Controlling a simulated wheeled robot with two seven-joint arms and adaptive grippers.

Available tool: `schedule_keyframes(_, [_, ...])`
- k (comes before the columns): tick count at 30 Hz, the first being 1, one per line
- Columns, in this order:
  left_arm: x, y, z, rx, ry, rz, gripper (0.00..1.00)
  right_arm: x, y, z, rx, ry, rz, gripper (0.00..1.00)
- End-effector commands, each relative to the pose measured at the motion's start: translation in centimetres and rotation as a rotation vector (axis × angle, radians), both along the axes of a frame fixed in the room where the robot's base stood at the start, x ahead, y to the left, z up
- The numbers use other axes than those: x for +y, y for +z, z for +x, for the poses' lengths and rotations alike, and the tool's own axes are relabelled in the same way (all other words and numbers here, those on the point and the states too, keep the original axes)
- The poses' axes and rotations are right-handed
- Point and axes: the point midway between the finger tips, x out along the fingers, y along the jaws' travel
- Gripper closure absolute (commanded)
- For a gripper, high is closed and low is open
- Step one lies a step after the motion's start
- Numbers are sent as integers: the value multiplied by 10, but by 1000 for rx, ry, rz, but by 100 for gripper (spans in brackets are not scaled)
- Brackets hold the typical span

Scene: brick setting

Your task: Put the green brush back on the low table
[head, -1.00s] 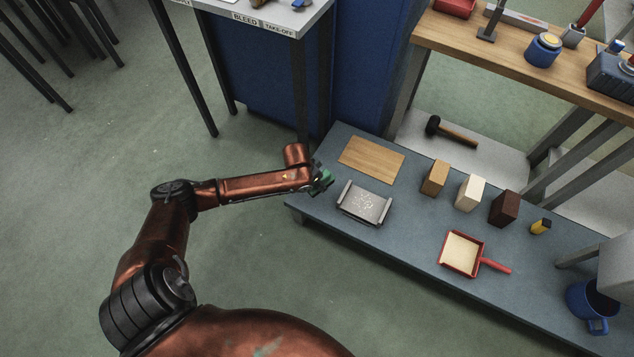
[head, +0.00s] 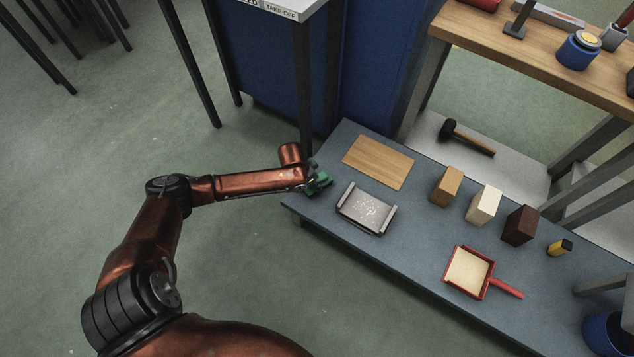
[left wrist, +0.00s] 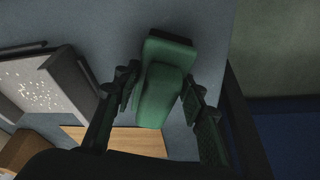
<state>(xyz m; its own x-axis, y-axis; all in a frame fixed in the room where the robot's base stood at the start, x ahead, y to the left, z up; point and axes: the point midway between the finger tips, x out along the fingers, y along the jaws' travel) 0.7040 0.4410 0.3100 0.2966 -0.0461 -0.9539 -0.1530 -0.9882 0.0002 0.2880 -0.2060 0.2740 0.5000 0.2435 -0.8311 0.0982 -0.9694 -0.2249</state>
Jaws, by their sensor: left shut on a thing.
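The green brush (left wrist: 165,84) is between the fingers of my left gripper (left wrist: 160,98), which is shut on it. In the head view the brush (head: 319,182) shows as a small green shape at the end of my left arm, over the left end of the low blue-grey table (head: 400,262). The gripper (head: 312,183) is partly hidden behind my arm there. I cannot tell whether the brush touches the table top. My right gripper is not in view.
A grey metal tray (head: 366,208) and a wooden board (head: 379,162) lie close to the brush. Several blocks stand further right, near a red dustpan (head: 469,272). A dark table leg (head: 304,85) stands just behind my gripper. Bare table shows around the tray.

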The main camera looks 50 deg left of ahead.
Motion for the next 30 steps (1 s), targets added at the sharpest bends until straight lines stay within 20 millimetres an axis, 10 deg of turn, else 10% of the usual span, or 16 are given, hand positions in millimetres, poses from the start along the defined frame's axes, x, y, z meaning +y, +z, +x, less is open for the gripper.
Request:
schedule_keyframes(12, [0, -2, 1, -3, 0, 0, 100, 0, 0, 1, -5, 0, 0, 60])
schedule_keyframes(13, [0, -3, 1, -2, 0, 0, 61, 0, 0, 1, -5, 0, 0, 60])
schedule_keyframes(30, [0, 0, 1, -3, -1, 1, 44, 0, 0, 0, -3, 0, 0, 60])
